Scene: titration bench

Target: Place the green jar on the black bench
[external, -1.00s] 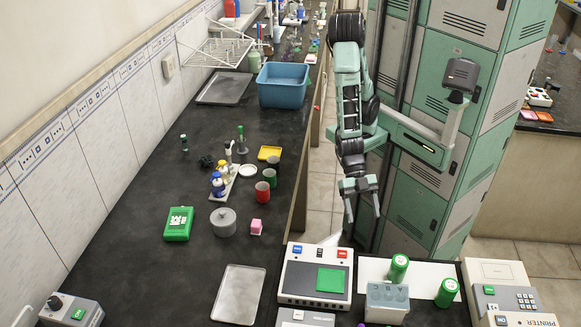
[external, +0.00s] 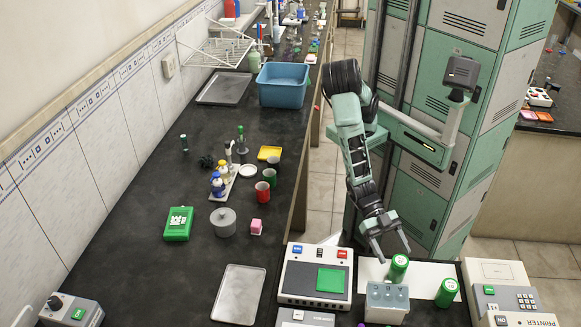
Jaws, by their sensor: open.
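Two green jars with white marks stand at the front right bench. The nearer-to-gripper green jar (external: 398,268) is upright on a white mat, behind a grey block. The other green jar (external: 447,293) is to its right, at the mat's edge. My gripper (external: 394,254) is open and empty, with its fingers pointing down toward the first jar. In the picture the fingertips overlap the area around that jar's top; I cannot tell the height gap. The black bench (external: 140,240) runs along the left wall.
A grey labelled block (external: 387,302) stands in front of the first jar. A device with a green pad (external: 293,273) is to the left, a printer (external: 510,290) to the right. A metal tray (external: 239,294) and green box (external: 179,224) lie on the black bench.

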